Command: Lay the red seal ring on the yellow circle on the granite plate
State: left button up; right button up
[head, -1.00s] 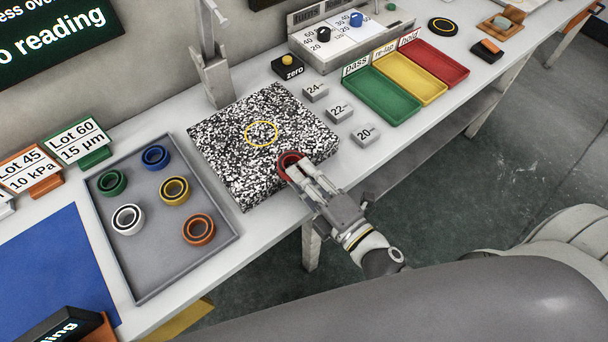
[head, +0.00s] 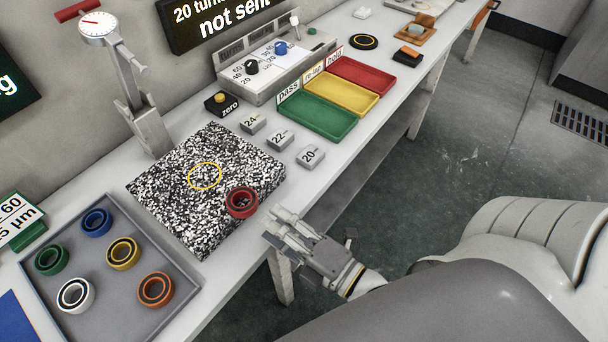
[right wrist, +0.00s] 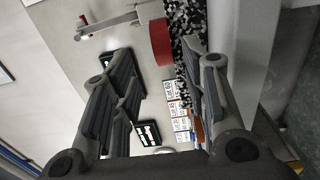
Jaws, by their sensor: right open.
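The red seal ring (head: 242,202) lies on the speckled granite plate (head: 200,236), near the plate's front right edge. It is outside the thin yellow circle (head: 205,176), which is empty and lies up and left of the ring. My right gripper (head: 276,228) is open and empty, just off the front edge of the plate, apart from the ring. In the right wrist view the red ring (right wrist: 161,42) shows beyond the open fingers, beside the plate (right wrist: 188,40). My left gripper is not in view.
A grey tray (head: 108,296) with several coloured rings stands left of the plate. A dial gauge stand (head: 148,125) rises behind it. Small marked blocks (head: 280,136) and the green (head: 318,116), yellow (head: 342,96) and red (head: 362,76) trays lie to the right.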

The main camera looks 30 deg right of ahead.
jog(key=b+v, duration=0.1)
jog(key=v, duration=0.5)
jog(key=shift+s, duration=0.1)
